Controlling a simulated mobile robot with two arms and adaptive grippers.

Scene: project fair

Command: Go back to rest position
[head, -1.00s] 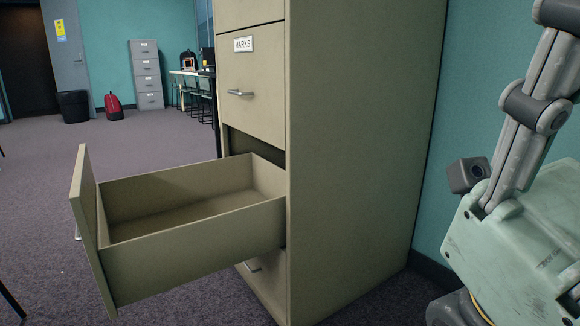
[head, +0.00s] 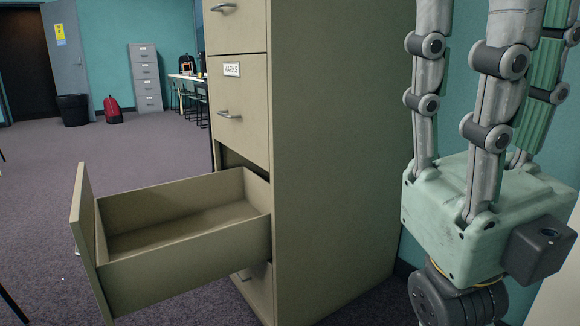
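My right gripper (head: 490,100) is at the right of the head view, beside the filing cabinet's side. Its pale green palm is low and its grey jointed fingers point up. The fingertips are cut off by the top edge, so how far they are open cannot be seen. Nothing shows between the visible parts of the fingers. My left gripper is not in view.
A beige filing cabinet (head: 335,150) stands in the middle. Its lower drawer (head: 185,255) is pulled out to the left and looks empty. The drawer above is shut. Carpet (head: 150,155) is clear at left. A teal wall is behind my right gripper.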

